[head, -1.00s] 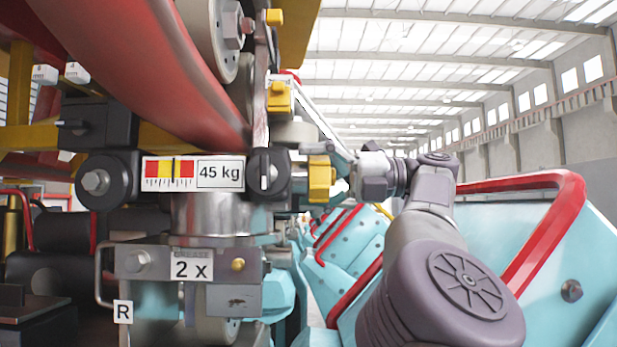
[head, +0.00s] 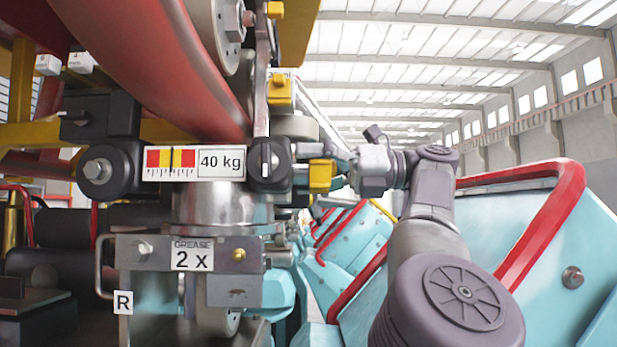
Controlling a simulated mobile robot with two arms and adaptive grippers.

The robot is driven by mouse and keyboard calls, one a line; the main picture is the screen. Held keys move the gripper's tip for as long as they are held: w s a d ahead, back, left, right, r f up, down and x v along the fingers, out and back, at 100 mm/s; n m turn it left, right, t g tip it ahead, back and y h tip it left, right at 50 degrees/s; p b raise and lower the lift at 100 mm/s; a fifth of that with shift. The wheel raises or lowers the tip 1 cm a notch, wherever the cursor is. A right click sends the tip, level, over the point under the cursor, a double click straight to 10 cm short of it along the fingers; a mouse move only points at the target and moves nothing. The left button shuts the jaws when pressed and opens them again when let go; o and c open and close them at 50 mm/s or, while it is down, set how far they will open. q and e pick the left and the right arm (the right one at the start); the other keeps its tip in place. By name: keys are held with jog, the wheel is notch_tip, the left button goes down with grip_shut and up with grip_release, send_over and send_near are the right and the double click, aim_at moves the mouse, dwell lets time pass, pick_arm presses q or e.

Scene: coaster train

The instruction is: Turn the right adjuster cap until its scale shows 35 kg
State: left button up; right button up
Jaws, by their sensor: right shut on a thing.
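The scale plate (head: 195,163) has a red and yellow band with a dark pointer line, and its readout shows 40 kg. Just right of it is a round black part with a white mark (head: 268,163), which looks like part of the right adjuster. An "R" label (head: 123,302) hangs below. My right gripper (head: 338,172) reaches in from the right and is shut on the right adjuster cap at the unit's right side. A yellow block (head: 320,176) shows there. The fingertips and the exact grip are small and partly hidden. My left gripper is not in view.
A thick red rail (head: 165,70) slants above the scale. A metal block with a "GREASE 2 x" label (head: 192,255) sits below. Light blue train cars (head: 590,250) with red bars stand at the right and behind. A black housing (head: 108,170) lies at the left.

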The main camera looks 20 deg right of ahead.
jog(key=n+b, duration=0.1)
jog(key=n, duration=0.2)
jog(key=shift+f+n, duration=0.15)
jog(key=shift+n, duration=0.25)
jog(key=shift+w+n+b, duration=0.1)
jog(key=shift+n+b, duration=0.65)
jog(key=shift+n, duration=1.05)
jog(key=shift+r, duration=0.2)
jog(key=o, duration=1.2)
jog(key=shift+c, duration=0.2)
